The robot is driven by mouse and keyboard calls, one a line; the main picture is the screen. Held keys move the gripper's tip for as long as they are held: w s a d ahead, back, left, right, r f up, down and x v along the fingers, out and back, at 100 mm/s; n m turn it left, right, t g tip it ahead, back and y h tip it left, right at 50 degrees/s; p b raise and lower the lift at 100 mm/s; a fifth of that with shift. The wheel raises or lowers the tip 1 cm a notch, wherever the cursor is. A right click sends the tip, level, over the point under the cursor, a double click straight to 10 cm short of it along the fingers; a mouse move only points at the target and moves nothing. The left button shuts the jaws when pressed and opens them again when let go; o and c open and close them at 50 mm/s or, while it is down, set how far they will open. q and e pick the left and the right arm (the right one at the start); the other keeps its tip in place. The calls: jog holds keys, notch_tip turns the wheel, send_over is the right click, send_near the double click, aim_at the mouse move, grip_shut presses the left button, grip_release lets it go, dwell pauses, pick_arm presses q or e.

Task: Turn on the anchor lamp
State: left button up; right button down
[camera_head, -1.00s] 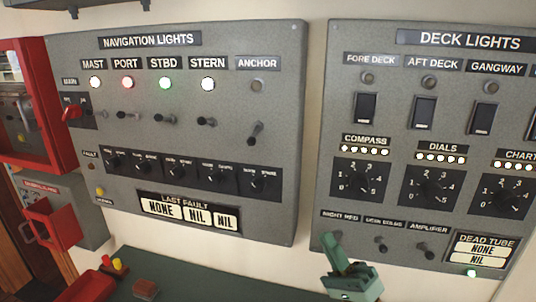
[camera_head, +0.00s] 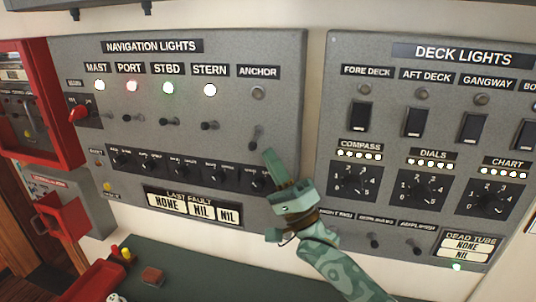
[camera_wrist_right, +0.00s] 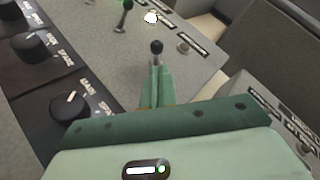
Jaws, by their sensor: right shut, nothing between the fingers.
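The anchor toggle switch (camera_head: 256,136) sits on the navigation lights panel (camera_head: 285,55), under the ANCHOR label (camera_head: 258,72). The anchor lamp (camera_head: 258,93) is dark, while the mast, port, stbd and stern lamps are lit. My right gripper (camera_head: 271,160) is shut and empty, its fingertips just below and right of the anchor toggle. In the right wrist view the shut fingers (camera_wrist_right: 155,88) point at the toggle's black knob (camera_wrist_right: 157,47); I cannot tell if they touch it. The dark anchor lamp (camera_wrist_right: 183,47) lies beyond. My left gripper is out of view.
The row of rotary knobs (camera_head: 215,174) lies just left of and below my right gripper. The deck lights panel (camera_head: 400,145) stands to the right with rocker switches and dials. A red box (camera_head: 62,215) and a green desk (camera_head: 200,275) are lower left.

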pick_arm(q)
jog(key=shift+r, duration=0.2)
pick_arm(e)
jog(key=shift+s+a+r, duration=0.1)
jog(key=shift+a+r, duration=0.15)
jog(key=shift+a, duration=0.25)
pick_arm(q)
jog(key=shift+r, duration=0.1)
